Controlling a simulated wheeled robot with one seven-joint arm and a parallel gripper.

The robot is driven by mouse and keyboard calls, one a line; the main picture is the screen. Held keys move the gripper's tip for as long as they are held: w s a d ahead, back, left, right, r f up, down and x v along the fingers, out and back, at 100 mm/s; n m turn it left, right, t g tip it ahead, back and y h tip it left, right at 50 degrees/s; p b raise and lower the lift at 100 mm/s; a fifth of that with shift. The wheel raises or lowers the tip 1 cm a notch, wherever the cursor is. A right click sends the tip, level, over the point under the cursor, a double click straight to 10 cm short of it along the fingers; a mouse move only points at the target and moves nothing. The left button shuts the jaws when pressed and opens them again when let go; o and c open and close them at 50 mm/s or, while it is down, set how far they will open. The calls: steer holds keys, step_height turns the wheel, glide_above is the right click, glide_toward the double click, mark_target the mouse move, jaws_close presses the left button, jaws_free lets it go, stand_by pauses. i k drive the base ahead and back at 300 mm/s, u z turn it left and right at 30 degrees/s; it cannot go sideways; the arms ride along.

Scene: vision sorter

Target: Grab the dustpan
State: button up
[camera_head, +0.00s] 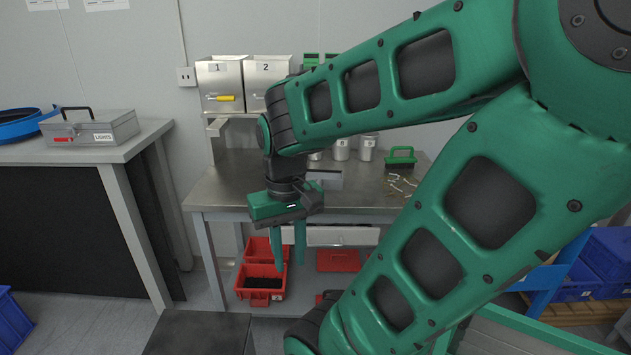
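A green object with a raised handle and a dark lower part (399,158), which looks like the dustpan, rests on the metal workbench (235,180) at its right side. It is small in view, so I cannot be sure of its shape. My gripper (288,262) points down, left of it and nearer to me, in front of the bench's front edge. Its two green fingers are apart, with nothing seen between them. My arm crosses the right of the picture and hides part of the bench.
Small pale pieces (402,186) lie scattered by the green object. White-labelled canisters (341,150) stand left of it. Metal bins numbered 1 (221,75) and 2 (266,72) stand at the back. Red bins (261,296) sit below the bench. A metal toolbox (92,130) stands on the left table.

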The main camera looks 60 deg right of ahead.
mark_target(320, 177)
steer(key=z, duration=0.05)
steer(key=k, duration=1.95)
steer(key=z, duration=1.2)
steer(key=i, duration=1.65)
